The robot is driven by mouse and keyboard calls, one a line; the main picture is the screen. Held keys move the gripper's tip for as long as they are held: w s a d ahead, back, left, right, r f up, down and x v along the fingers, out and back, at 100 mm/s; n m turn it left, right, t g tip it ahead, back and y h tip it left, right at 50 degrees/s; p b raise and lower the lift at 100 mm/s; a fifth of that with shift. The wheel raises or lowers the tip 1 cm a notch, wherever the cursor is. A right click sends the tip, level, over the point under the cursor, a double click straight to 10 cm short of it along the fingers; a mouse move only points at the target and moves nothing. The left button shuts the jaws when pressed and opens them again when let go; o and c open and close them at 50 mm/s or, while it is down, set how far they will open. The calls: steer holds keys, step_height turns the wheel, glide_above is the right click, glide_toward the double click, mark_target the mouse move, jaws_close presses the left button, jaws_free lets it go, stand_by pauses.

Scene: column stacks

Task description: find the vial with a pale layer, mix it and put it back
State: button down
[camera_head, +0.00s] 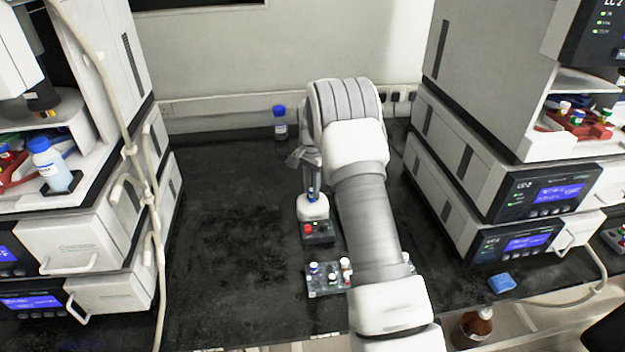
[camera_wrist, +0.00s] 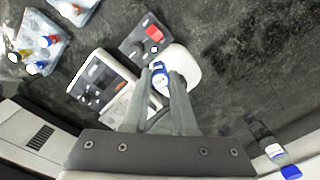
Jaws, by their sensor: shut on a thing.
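My gripper (camera_wrist: 167,82) is shut on a small vial with a blue cap (camera_wrist: 158,78). In the head view the vial (camera_head: 313,195) is at the white round head of a mixer (camera_head: 313,209); I cannot tell whether it touches. The mixer has a dark front with a red button, also seen in the wrist view (camera_wrist: 153,35). A vial rack (camera_head: 322,291) with several vials with differently coloured caps stands in front of the mixer; it also shows in the wrist view (camera_wrist: 60,45). The layers inside the vials are too small to tell.
A clear bottle with a blue cap (camera_head: 280,125) stands by the back wall. A grey-white device with a keypad (camera_wrist: 100,82) lies beside the mixer. Instrument stacks flank the bench left (camera_head: 85,245) and right (camera_head: 500,190). The dark bench left of my arm is clear.

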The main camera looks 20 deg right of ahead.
steer(key=shift+s+a+f+b, duration=1.05)
steer(key=shift+s+f+b, duration=0.4)
steer(key=shift+s, duration=2)
steer(key=shift+s+a+f+b, duration=1.1)
steer(key=shift+s+f, duration=0.45)
steer(key=shift+s, duration=1.85)
steer(key=shift+s+a+f+b, duration=0.95)
steer(key=shift+s+f+b, duration=0.55)
steer(key=shift+s, duration=1.95)
steer(key=shift+f+b, duration=0.4)
steer(key=shift+f, duration=0.2)
steer(key=shift+f+b, duration=0.35)
steer(key=shift+f, duration=0.15)
steer(key=shift+c, duration=1.6)
jaws_free()
steer(key=shift+r, duration=0.15)
